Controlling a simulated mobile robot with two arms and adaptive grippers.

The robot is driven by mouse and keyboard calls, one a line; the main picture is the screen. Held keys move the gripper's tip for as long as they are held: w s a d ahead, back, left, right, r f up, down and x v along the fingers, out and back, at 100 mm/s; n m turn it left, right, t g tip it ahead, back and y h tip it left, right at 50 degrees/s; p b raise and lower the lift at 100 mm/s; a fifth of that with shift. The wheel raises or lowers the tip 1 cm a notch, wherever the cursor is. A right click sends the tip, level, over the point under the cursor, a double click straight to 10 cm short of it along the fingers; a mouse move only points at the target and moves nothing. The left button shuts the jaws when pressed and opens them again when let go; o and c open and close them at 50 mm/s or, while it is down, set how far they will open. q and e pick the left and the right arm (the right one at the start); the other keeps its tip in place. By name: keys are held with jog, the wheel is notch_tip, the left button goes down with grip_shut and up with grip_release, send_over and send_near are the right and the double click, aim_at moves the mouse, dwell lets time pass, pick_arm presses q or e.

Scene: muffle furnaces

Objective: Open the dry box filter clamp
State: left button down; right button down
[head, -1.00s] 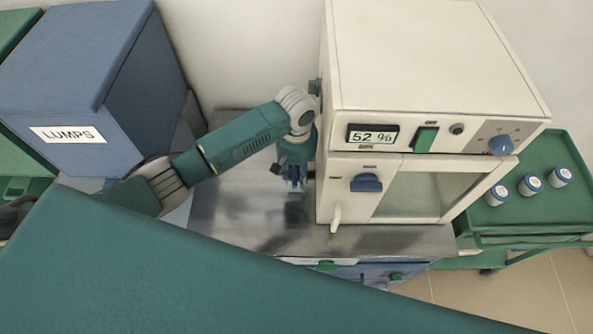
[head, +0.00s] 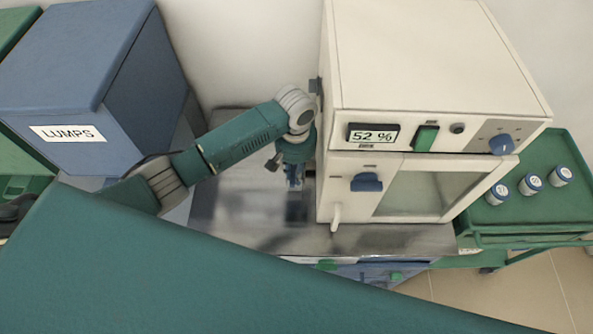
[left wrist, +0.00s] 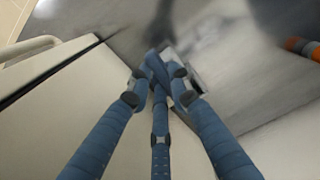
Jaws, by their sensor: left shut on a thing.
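The dry box (head: 430,60) is a cream cabinet with a "52 %" display and a glass-windowed door. My left gripper (head: 294,182) points down beside the box's left side wall, above the steel bench top. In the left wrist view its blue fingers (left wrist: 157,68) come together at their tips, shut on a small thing. A small pale grey metal piece (left wrist: 196,79) shows just beyond the tips and may be the filter clamp. The fingers hide most of it, so I cannot tell whether the clamp is open. My right gripper is in neither view.
A blue "LUMPS" bin (head: 75,70) stands at the left. A green cart (head: 520,215) with several jars is at the right. An orange-and-grey item (left wrist: 303,48) shows at the wrist view's right edge.

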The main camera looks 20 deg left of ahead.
pick_arm(q)
jog(key=m, duration=0.4)
jog(key=shift+s+a, duration=0.1)
jog(key=shift+a, duration=0.3)
jog(key=m, duration=0.4)
jog(key=shift+a+m, duration=0.4)
jog(key=m, duration=0.3)
jog(key=shift+w+a+m, duration=0.4)
jog(key=shift+w+m, duration=0.05)
jog(key=shift+m, duration=0.8)
jog(key=shift+w+a+m, duration=0.1)
jog(key=shift+m, duration=0.85)
jog(key=shift+r, duration=0.1)
jog(key=c, duration=1.6)
grip_release()
jog(key=shift+o, duration=0.2)
notch_tip(320, 180, up, 12)
